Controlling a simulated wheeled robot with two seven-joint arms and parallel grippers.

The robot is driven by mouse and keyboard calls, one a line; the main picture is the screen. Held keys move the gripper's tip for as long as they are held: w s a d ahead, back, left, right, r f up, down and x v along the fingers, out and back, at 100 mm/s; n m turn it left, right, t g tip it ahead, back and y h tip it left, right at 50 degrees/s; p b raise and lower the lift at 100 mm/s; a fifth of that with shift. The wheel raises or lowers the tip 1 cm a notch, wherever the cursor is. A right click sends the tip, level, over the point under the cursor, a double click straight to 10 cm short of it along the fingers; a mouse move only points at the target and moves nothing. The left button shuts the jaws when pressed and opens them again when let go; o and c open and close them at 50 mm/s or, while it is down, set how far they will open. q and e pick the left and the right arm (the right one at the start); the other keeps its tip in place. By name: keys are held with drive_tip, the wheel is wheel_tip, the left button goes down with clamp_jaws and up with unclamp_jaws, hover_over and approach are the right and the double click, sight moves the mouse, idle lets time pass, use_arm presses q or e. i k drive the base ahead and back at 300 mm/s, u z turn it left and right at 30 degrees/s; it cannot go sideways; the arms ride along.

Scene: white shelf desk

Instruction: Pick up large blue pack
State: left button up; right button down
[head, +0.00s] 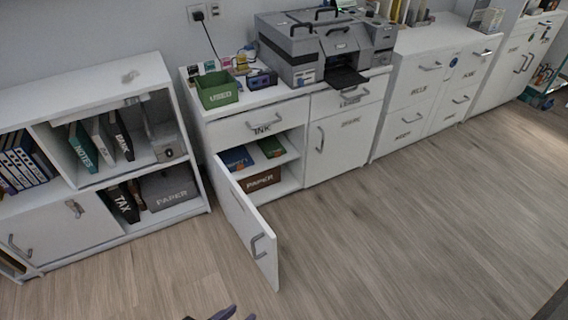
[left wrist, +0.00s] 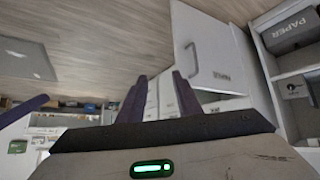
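A blue pack (head: 237,158) lies on the upper shelf inside the open cabinet, left of a smaller-looking green pack (head: 271,147). The open cabinet door (head: 245,228) swings out toward me on the left of the opening. My left gripper (head: 235,314) just shows at the bottom edge of the head view, out over the floor and well apart from the pack. In the left wrist view its two purple fingers (left wrist: 158,92) stand apart with nothing between them. The blue pack cannot be made out in that view. My right gripper does not clearly show.
A brown paper box (head: 262,180) sits below the packs. A green bin (head: 217,90) and a printer (head: 318,50) stand on the cabinet top. A shelf unit (head: 85,88) with binders is at the left. The wooden floor (head: 370,240) is clear in front and to the right.

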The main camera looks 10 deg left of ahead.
sight(237, 158)
drive_tip(key=z, duration=0.9)
drive_tip(key=i, duration=2.4)
drive_tip(key=u, duration=1.65)
drive_tip(key=i, duration=0.75)
drive_tip(key=u, duration=0.7)
